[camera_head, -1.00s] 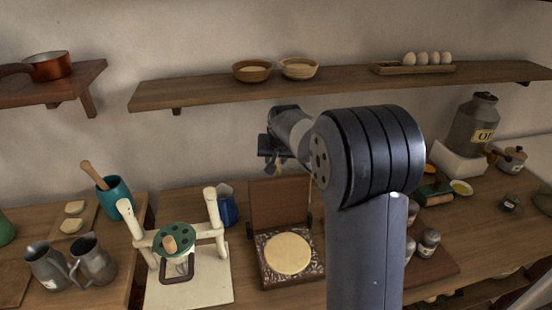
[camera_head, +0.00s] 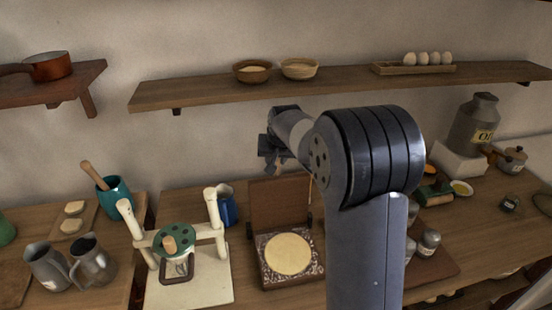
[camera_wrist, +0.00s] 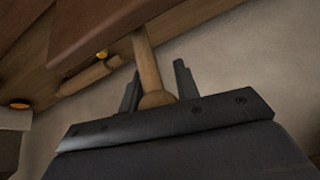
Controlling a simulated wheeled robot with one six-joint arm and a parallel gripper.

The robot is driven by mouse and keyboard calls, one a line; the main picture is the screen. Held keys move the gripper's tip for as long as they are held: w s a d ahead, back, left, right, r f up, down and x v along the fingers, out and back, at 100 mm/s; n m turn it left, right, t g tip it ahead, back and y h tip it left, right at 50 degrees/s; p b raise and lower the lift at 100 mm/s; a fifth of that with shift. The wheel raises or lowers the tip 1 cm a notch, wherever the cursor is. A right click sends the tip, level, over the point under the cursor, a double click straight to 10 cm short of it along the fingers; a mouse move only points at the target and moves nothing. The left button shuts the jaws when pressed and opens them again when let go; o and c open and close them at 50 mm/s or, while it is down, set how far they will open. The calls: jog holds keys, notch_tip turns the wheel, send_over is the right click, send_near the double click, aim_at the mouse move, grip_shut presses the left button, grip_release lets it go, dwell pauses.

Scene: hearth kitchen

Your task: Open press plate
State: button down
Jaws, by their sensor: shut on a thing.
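The press (camera_head: 262,275) is a wooden box on the counter. Its lid, the press plate (camera_head: 280,203), stands upright at the back, swung open. A pale round dough disc (camera_head: 289,254) lies on the patterned lower plate. A thin light wooden handle (camera_head: 311,190) shows beside the lid's right edge. In the wrist view, my gripper (camera_wrist: 157,70) has its fingers on either side of a round-ended wooden handle (camera_wrist: 148,65) and is shut on it. A brown board, seemingly the lid (camera_wrist: 95,25), shows at the upper left.
A cream stand with a green disc (camera_head: 178,240) and a blue jug (camera_head: 227,205) stand left of the press. A wall shelf (camera_head: 340,86) with bowls and eggs runs above. Shakers (camera_head: 428,243) and an oil can (camera_head: 474,122) stand to the right.

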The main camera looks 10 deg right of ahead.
jog(key=shift+s+f, duration=0.25)
jog(key=shift+f, duration=0.4)
jog(key=c, duration=1.4)
grip_release()
jog(key=o, duration=0.3)
jog(key=shift+w, duration=0.15)
jog(key=shift+r, duration=0.2)
jog(key=b+v, duration=0.1)
jog(key=v, duration=0.9)
jog(key=shift+r+b, duration=0.3)
jog(key=shift+r, duration=0.05)
